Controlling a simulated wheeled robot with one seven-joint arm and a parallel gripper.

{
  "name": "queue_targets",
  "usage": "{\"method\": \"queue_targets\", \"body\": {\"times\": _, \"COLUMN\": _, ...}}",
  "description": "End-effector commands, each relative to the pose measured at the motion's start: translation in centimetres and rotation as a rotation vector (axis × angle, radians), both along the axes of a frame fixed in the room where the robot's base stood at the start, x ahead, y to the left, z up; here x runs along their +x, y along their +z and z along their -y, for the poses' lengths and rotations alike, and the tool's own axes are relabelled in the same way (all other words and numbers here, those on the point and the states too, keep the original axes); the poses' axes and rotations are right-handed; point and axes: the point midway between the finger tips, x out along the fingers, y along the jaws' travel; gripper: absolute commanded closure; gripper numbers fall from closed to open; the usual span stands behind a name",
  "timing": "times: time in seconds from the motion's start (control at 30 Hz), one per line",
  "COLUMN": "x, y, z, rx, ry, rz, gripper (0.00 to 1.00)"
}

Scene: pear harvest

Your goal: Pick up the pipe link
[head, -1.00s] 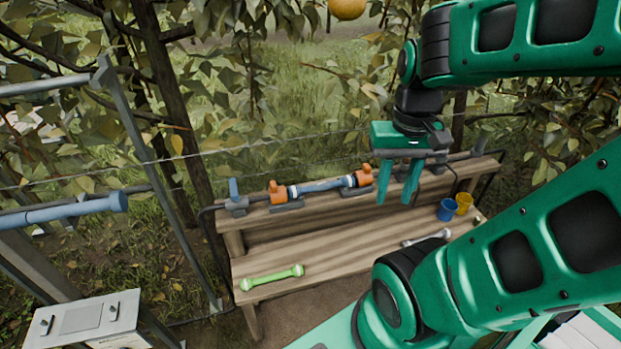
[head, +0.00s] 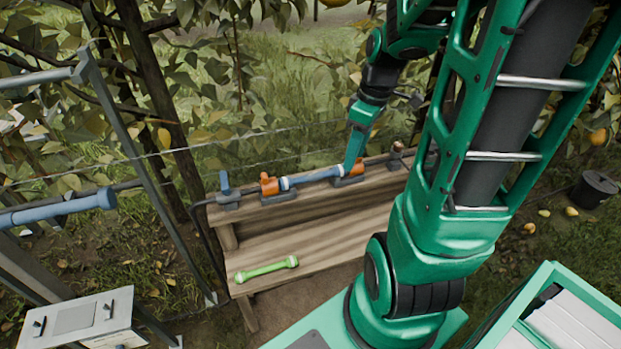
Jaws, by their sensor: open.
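A blue pipe link (head: 315,178) with a pale collar lies between two orange fittings on the bench's upper shelf. The left orange fitting (head: 269,185) shows clearly; the right orange fitting (head: 349,170) is partly covered by my gripper. A separate green link (head: 266,269) with pale green ends lies on the lower plank. My gripper (head: 351,162) is open and points down at the right end of the blue link, by the right fitting. It is seen edge-on, so I cannot tell whether its fingers straddle or touch the link.
The wooden bench (head: 315,230) has bare plank right of the green link. A blue-handled valve (head: 227,190) stands at the upper shelf's left end. A metal frame (head: 140,160) stands left. My arm hides the bench's right part.

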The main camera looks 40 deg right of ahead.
Motion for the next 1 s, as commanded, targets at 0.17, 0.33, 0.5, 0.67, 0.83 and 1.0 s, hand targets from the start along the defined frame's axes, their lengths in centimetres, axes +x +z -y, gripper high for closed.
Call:
{"method": "queue_targets", "body": {"times": 0.17, "x": 5.0, "y": -3.5, "z": 2.3, "rx": 0.043, "ry": 0.374, "rz": 0.117, "gripper": 0.60}}
{"method": "queue_targets", "body": {"times": 0.33, "x": 8.5, "y": -6.1, "z": 3.8, "rx": 0.055, "ry": 0.657, "rz": 0.255, "gripper": 0.60}}
{"method": "queue_targets", "body": {"times": 0.5, "x": 10.4, "y": -7.6, "z": 4.6, "rx": 0.050, "ry": 0.812, "rz": 0.347, "gripper": 0.60}}
{"method": "queue_targets", "body": {"times": 0.67, "x": 11.2, "y": -8.7, "z": 4.3, "rx": 0.047, "ry": 0.860, "rz": 0.377, "gripper": 0.60}}
{"method": "queue_targets", "body": {"times": 0.83, "x": 11.9, "y": -11.1, "z": 3.4, "rx": 0.048, "ry": 0.862, "rz": 0.375, "gripper": 0.60}}
{"method": "queue_targets", "body": {"times": 1.0, "x": 12.5, "y": -12.6, "z": 2.8, "rx": 0.046, "ry": 0.861, "rz": 0.377, "gripper": 0.60}}
